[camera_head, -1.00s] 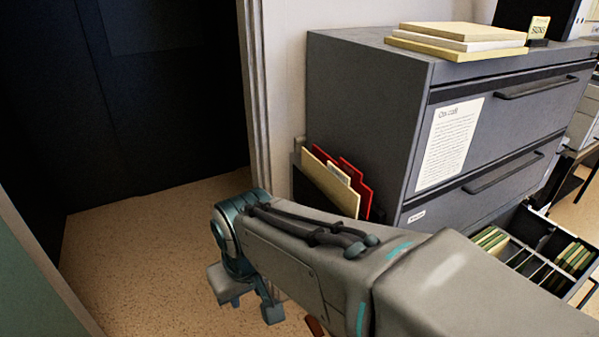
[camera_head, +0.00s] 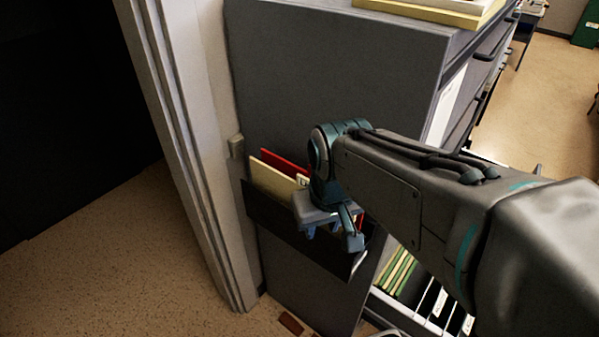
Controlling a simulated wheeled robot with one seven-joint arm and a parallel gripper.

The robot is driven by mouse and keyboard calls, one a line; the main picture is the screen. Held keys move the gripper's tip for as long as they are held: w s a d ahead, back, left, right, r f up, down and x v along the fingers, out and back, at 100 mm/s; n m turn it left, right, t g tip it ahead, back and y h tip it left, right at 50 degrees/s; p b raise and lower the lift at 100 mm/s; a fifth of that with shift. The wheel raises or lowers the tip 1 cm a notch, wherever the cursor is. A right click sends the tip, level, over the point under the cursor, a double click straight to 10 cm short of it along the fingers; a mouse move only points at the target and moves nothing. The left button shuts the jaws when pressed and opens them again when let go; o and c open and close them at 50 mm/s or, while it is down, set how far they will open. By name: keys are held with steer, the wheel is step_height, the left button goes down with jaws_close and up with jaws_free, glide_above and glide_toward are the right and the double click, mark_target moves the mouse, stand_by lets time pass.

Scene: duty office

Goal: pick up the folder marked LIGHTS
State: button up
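Cream and red folders stand in a black holder (camera_head: 290,228) on the side of the grey cabinet. The cream folder (camera_head: 272,182) is in front and a red folder (camera_head: 285,161) is behind it. A small pale label shows beside my wrist, too small and too covered to read. I cannot tell which folder is marked LIGHTS. My gripper (camera_head: 332,237) points down in front of the holder's right part and hides the folders there. Nothing shows held in it. Its fingertips are too small and dark to show the gap clearly, and I cannot tell whether it touches anything.
The grey cabinet (camera_head: 335,75) has pale folders (camera_head: 430,8) on top. An open drawer (camera_head: 430,305) with several green-edged files is at lower right. A pale door frame (camera_head: 190,140) stands left of the holder. The speckled floor (camera_head: 110,270) at left is clear.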

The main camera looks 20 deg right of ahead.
mark_target(306, 179)
steer(key=w+r+n, duration=0.2)
steer(key=w+r, duration=0.1)
steer(key=w+r+n+g+p, duration=0.1)
steer(key=w+r+n, duration=0.1)
steer(key=w+r, duration=0.2)
steer(key=w+r+n+g+p, duration=0.1)
steer(key=w+r+n, duration=0.1)
steer(key=w+r, duration=0.1)
steer(key=shift+w+d+r, duration=0.15)
steer(key=shift+w+d, duration=0.15)
steer(key=shift+w, duration=0.45)
steer(key=shift+n+g, duration=0.3)
steer(key=f, duration=0.8)
steer(key=shift+w+f, duration=0.1)
steer(key=shift+w, duration=0.15)
steer(key=shift+w+a+f, duration=0.1)
steer(key=shift+f, duration=1.2)
steer(key=shift+w+a+f, duration=0.1)
steer(key=shift+f, duration=1.2)
jaws_close()
